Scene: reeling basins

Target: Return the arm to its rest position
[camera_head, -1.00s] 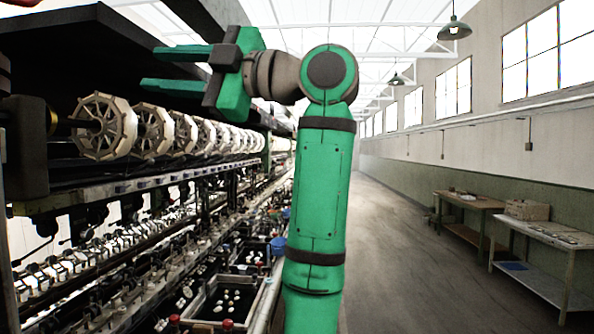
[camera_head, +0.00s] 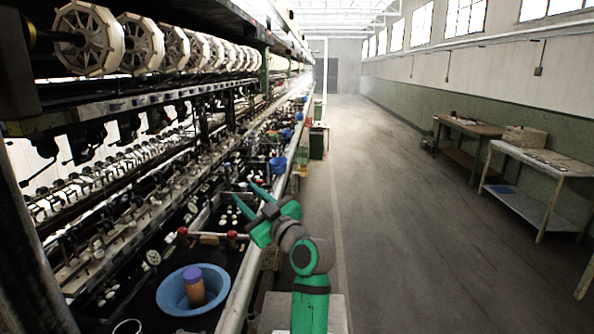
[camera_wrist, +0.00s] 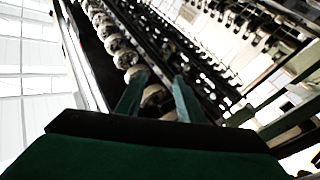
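My green arm (camera_head: 310,300) rises at the bottom middle of the head view, folded low beside the front rail of the reeling machine. My gripper (camera_head: 244,191) points up and to the left, above the machine's front edge. Its two green fingers are apart with nothing between them. In the wrist view my gripper (camera_wrist: 160,80) also shows spread, empty fingers, with the row of reels and the machine behind them.
The reeling machine with its white reels (camera_head: 140,45) fills the left. A blue basin (camera_head: 172,292) holding an orange-brown cylinder with a purple top lies at its near end. A wooden table (camera_head: 468,130) and a pale table (camera_head: 545,165) stand at the right wall. The aisle floor (camera_head: 400,230) is clear.

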